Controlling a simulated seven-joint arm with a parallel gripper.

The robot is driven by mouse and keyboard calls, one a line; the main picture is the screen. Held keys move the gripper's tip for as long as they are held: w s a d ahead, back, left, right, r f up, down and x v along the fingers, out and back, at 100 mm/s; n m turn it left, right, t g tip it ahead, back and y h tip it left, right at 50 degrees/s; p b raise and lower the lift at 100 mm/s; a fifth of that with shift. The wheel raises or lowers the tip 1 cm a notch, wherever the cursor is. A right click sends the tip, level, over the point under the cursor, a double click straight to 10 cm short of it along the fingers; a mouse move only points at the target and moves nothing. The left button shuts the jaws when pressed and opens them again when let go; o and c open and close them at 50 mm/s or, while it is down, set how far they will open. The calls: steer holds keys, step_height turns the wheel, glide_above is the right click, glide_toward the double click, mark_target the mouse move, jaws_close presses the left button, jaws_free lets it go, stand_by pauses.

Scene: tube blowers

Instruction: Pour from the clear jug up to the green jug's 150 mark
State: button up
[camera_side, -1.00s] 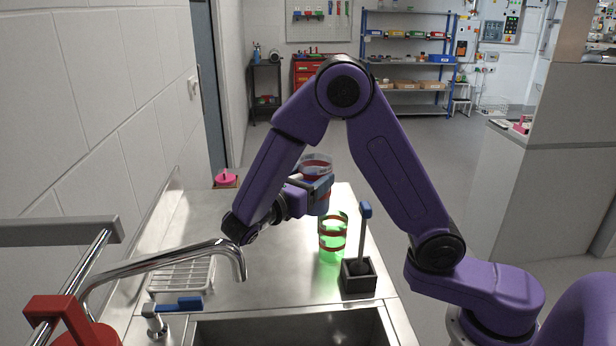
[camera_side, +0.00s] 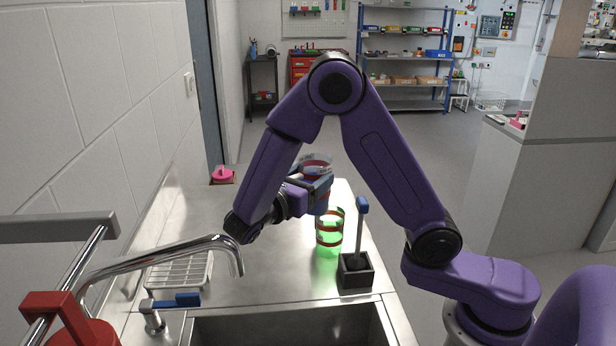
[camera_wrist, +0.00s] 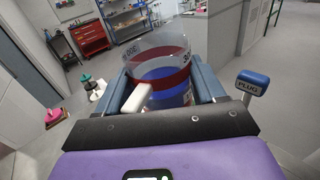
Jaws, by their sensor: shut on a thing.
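The clear jug (camera_side: 317,165) has red bands and shows blue contents in the wrist view (camera_wrist: 160,72). My gripper (camera_side: 312,186) is shut on it and holds it raised above the steel counter, close to upright. In the wrist view the fingers (camera_wrist: 160,88) close on both sides of the jug. The green jug (camera_side: 329,232) stands on the counter, below and slightly right of the held jug. It is see-through green with dark red bands, and its lower part glows bright green. Its marks are too small to read. The green jug is hidden in the wrist view.
A black block with a blue-topped plug handle (camera_side: 356,268) stands right of the green jug; its blue PLUG top shows in the wrist view (camera_wrist: 252,83). A chrome tap (camera_side: 200,243), white rack (camera_side: 180,272) and sink (camera_side: 290,328) lie nearer.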

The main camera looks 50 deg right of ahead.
steer(key=shift+a+r+m+y, duration=0.2)
steer(key=shift+r+m+y, duration=0.3)
steer(key=shift+y, duration=0.6)
steer(key=shift+r, duration=0.1)
steer(key=y, duration=0.2)
steer(key=m+y, duration=0.1)
steer(key=y, duration=0.1)
steer(key=shift+r, duration=0.3)
steer(key=shift+d+f+m+t+y, duration=0.15)
steer(key=shift+y, duration=0.6)
steer(key=shift+d+f+m+t+y, duration=0.15)
steer(key=shift+y, duration=0.6)
steer(key=shift+d+f+y, duration=0.1)
steer(key=shift+f+y, duration=0.05)
steer(key=shift+y, duration=0.35)
steer(key=shift+s+d+f+m+t+y, duration=0.15)
steer(key=shift+d+f+t+y, duration=0.15)
steer(key=shift+y, duration=0.35)
steer(key=shift+s+d+f+m+t+y, duration=0.1)
steer(key=shift+d+f+m+y, duration=0.2)
steer(key=shift+y, duration=0.35)
steer(key=shift+a, duration=0.15)
